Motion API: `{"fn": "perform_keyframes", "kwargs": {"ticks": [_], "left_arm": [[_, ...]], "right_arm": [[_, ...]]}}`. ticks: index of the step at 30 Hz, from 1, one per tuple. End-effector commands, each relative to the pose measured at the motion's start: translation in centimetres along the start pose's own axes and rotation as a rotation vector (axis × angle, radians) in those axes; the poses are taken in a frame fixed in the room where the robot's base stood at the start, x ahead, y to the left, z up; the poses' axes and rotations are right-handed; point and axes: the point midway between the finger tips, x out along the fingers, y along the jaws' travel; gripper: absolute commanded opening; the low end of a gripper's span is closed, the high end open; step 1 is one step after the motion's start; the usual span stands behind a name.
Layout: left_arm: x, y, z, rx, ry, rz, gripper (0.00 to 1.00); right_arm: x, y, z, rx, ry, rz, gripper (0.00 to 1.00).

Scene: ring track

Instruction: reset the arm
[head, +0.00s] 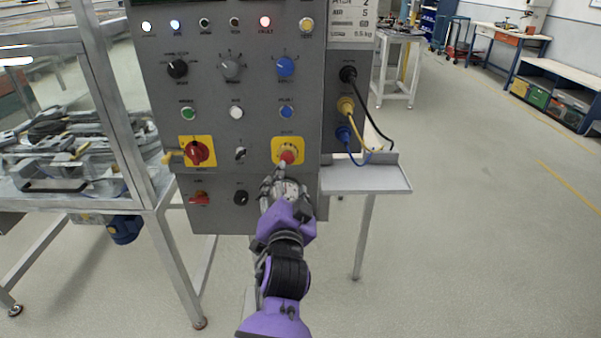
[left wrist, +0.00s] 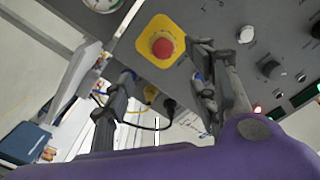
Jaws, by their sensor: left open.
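A grey control panel (head: 215,130) fills the middle of the head view. A red mushroom button (head: 288,156) on a yellow plate sits at its lower right, and it also shows in the left wrist view (left wrist: 162,46). My left gripper (head: 281,174) is just below and in front of this button. In the left wrist view my left gripper (left wrist: 163,66) is open, its fingers apart with the button showing between them. I cannot tell whether it touches the button. A lit red lamp (head: 265,22) is in the panel's top row. A blue button (head: 286,112) sits above the yellow plate. My right gripper is out of view.
A red rotary switch (head: 198,152) on a yellow plate is at the panel's left. Black, yellow and blue cables (head: 357,130) hang at its right side above a small shelf (head: 365,180). A metal-framed table (head: 90,200) holding metal parts stands left.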

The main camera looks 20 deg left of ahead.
Motion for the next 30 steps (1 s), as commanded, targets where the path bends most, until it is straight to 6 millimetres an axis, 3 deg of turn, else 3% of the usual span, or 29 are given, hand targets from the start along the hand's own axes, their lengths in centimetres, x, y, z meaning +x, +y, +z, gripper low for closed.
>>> {"fn": "perform_keyframes", "kwargs": {"ticks": [5, 8, 11, 17, 20, 23, 27, 30], "left_arm": [[0.0, 0.2, -0.2, -0.057, 0.008, 0.008, 0.53], [-0.2, 1.5, -1.2, -0.171, 0.038, 0.052, 0.53], [-1.8, 3.3, 0.4, -0.265, 0.026, 0.128, 0.53], [-7.1, 6.5, 6.4, -0.383, -0.068, 0.267, 0.53], [-11.4, 7.8, 10.6, -0.434, -0.154, 0.339, 0.53], [-17.1, 8.6, 15.1, -0.48, -0.257, 0.408, 0.53], [-26.0, 8.7, 20.6, -0.526, -0.413, 0.482, 0.53], [-32.1, 8.2, 23.8, -0.532, -0.512, 0.518, 0.53]], "right_arm": [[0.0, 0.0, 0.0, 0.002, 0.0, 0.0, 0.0], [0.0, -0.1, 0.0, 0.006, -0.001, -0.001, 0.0], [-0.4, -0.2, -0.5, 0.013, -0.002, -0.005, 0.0], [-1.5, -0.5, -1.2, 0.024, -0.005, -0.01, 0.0], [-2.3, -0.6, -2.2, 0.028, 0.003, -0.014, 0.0], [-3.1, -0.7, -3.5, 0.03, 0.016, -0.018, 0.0], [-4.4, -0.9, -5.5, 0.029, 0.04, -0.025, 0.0], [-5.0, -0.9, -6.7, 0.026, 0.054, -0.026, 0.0]]}}
